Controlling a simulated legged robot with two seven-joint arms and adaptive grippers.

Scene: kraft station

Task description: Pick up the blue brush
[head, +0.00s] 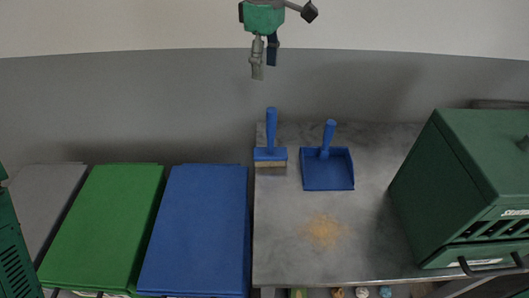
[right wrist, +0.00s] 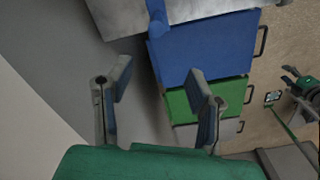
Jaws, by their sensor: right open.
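The blue brush (head: 270,153) is on the grey metal worktop (head: 375,225) in the head view, near the worktop's back left corner. Its handle points toward the back wall, and its tan bristles show at the front. My right gripper (head: 265,66) is above and behind the brush in the picture, pointing down, open and apart from it. In the right wrist view the two fingers of my right gripper (right wrist: 158,115) are spread with nothing between them. My left gripper does not show in the head view.
A blue dustpan (head: 327,172) lies right of the brush. Tan crumbs (head: 324,230) lie in front. A large green box-shaped appliance (head: 460,175) stands at right. Blue (head: 200,225), green (head: 105,220) and grey (head: 42,195) bins stand left of the worktop. The wall is behind.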

